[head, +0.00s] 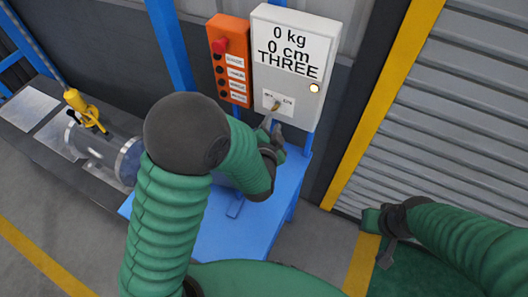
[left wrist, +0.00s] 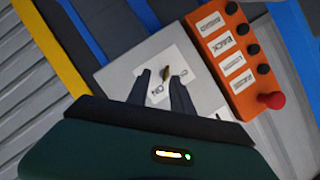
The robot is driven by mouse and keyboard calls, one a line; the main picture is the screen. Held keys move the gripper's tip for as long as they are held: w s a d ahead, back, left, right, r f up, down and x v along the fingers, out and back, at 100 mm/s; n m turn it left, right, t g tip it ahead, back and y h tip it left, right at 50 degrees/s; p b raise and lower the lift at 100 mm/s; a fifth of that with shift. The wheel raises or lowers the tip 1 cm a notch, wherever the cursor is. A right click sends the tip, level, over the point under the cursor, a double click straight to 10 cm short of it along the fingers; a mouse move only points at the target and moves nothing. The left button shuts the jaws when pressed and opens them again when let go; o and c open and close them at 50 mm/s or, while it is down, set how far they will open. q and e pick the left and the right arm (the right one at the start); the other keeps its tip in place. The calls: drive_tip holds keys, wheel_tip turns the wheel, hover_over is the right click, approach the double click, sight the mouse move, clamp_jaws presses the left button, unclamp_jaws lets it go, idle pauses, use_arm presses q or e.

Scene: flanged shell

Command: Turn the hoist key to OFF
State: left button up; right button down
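The brass hoist key (head: 276,106) sits in a white label plate low on the white control box (head: 262,75). In the left wrist view the key (left wrist: 165,74) stands between and just past my left fingertips (left wrist: 162,74). Those fingers are apart, one on each side of it, and I see no clear contact. An ON mark is readable on the plate; the other mark is too small or partly covered. In the head view my left gripper (head: 269,124) is just below the key. My right gripper (head: 384,254) hangs at the lower right, its fingers unclear.
An orange button box (head: 229,60) with a red knob is left of the control box, whose display reads 0 kg, 0 cm, THREE. A blue stand (head: 215,232) is below. A grey flanged shell (head: 105,152) with a yellow hoist part (head: 82,106) lies left. A shutter (head: 450,120) is right.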

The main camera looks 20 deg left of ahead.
use_arm(q)
drive_tip(key=a+p+v, duration=0.1)
drive_tip(key=p+v, duration=1.2)
drive_tip(key=p, duration=0.3)
drive_tip(key=shift+s+d, duration=0.3)
drive_tip(key=shift+d, duration=0.1)
idle(0.8)
